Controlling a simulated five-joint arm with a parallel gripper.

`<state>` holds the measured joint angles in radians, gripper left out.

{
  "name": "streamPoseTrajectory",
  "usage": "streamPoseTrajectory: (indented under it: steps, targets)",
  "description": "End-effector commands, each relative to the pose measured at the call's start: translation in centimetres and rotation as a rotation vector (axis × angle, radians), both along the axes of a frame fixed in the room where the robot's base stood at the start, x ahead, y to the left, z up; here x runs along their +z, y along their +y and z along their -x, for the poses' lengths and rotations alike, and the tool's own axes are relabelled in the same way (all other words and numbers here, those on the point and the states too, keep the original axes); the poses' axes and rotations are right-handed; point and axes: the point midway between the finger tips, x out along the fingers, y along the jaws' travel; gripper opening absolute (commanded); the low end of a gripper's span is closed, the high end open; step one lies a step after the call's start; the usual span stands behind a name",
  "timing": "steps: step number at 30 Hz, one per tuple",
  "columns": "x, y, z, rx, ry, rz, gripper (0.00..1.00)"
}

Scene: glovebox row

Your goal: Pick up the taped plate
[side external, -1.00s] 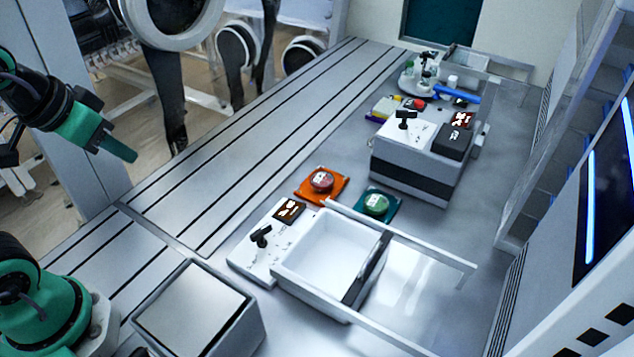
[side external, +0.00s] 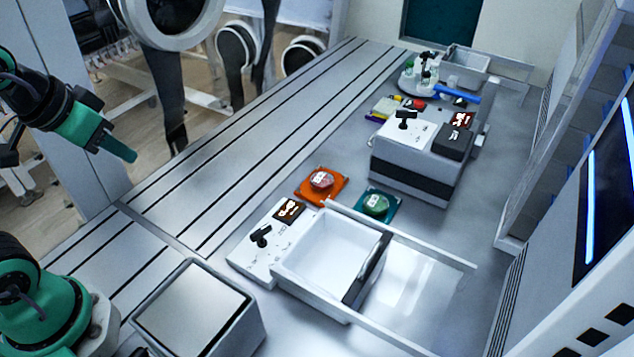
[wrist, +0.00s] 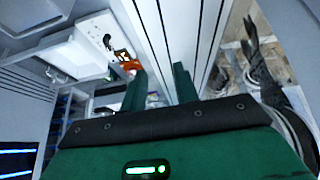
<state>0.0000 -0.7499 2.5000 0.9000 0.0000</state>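A red round dish (side external: 321,180) with a white label lies on an orange square pad (side external: 333,197) on the bench. A green round dish (side external: 376,204) with a pale mark lies on a teal square pad (side external: 390,216) to its right. I cannot tell which of the two is the taped plate. My gripper (side external: 122,150) is at the upper left, high above the bench and well away from both dishes. In the wrist view my gripper (wrist: 160,88) shows two green fingers apart with nothing between them. The orange pad (wrist: 131,64) shows partly beyond the left finger.
An open white tray (side external: 300,262) stands in front of the dishes, beside a white panel with a black knob (side external: 260,237). A grey-topped box (side external: 195,310) is at the lower left. A white instrument (side external: 415,165) stands behind. The slotted bench (side external: 230,160) is clear at left.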

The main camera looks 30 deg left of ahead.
Motion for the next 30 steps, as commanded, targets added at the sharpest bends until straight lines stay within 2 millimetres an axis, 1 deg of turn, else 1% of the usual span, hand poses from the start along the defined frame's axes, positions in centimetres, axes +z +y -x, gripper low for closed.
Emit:
streamPoseTrajectory:
  steps: [3,8,9,17,22,26,30]
  targets:
    - [0.0,0.0,0.0,0.000,0.000,0.000,0.30]
    - [0.0,0.0,0.0,0.000,0.000,0.000,0.62]
    - [0.0,0.0,0.0,0.000,0.000,0.000,0.65]
    - [0.0,0.0,0.0,0.001,0.000,0.000,0.65]
    - [0.3,-0.1,-0.5,0.011,0.007,0.008,0.65]
    - [0.8,-0.3,-1.6,0.032,0.025,0.024,0.65]
    - [1.6,-0.8,-3.5,0.072,0.053,0.051,0.65]
